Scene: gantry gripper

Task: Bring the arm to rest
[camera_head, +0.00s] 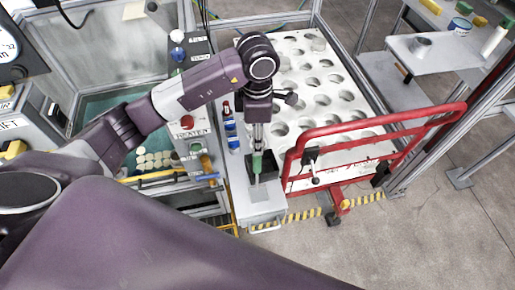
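My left arm (195,88) comes in from the left and reaches across to the middle, with its wrist pointing down. My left gripper (257,160) is at its lower end, above a grey metal ledge. A small green piece shows at the fingertips, over a dark block (266,164) on the ledge. The fingers are too small to tell whether they are open or closed on it. My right gripper is not in view; a large purple arm part fills the bottom of the picture.
A white board with round holes (345,118) lies behind a red tubular gate (375,130). A control panel with a red button (187,122) stands left of the wrist. Blue-labelled bottles (231,131) stand close to it. Shelves (430,55) are at right; the floor (420,240) is clear.

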